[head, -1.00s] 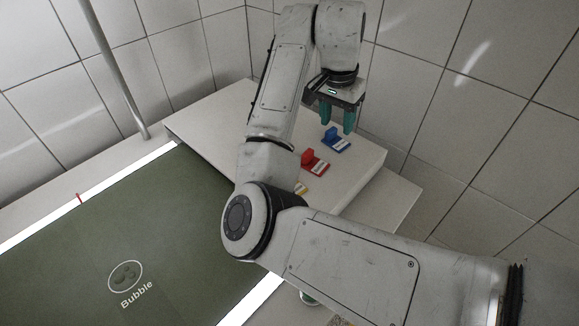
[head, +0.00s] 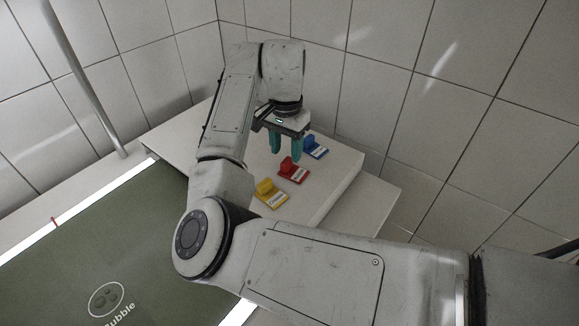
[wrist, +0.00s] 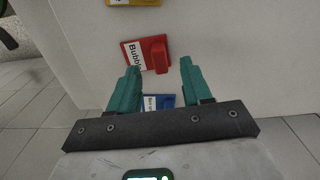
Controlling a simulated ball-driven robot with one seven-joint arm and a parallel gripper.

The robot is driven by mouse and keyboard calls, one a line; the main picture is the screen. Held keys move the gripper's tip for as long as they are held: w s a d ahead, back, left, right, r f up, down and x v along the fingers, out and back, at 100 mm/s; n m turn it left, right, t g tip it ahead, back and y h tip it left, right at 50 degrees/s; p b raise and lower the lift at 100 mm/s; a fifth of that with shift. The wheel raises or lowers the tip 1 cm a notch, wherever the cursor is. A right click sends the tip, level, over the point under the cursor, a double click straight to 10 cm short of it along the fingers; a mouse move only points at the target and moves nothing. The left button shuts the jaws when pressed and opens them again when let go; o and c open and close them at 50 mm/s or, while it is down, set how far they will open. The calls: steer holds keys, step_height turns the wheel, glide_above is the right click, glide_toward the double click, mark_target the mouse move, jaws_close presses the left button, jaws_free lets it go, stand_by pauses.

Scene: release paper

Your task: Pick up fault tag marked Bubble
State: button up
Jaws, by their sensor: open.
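The red fault tag (head: 293,170) lies on the white shelf (head: 335,192), between a blue tag (head: 315,147) and a yellow tag (head: 271,193). In the wrist view the red tag (wrist: 157,55) has a white label reading "Bubble" and a raised grip block. My gripper (head: 286,153) has teal fingers pointing down, and it hangs above the shelf close to the red tag. In the wrist view my gripper (wrist: 160,68) is open with nothing held; the red tag lies just beyond the fingertips. The blue tag (wrist: 160,101) shows partly between the fingers, its lower part hidden by the gripper body.
The yellow tag shows at the top edge of the wrist view (wrist: 133,2). A green board (head: 95,250) with a "Bubble" sign lies at left. Tiled walls (head: 410,100) close off the back and right.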

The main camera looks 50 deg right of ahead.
mark_target(286, 160)
steer(key=shift+f, duration=1.6)
jaws_close()
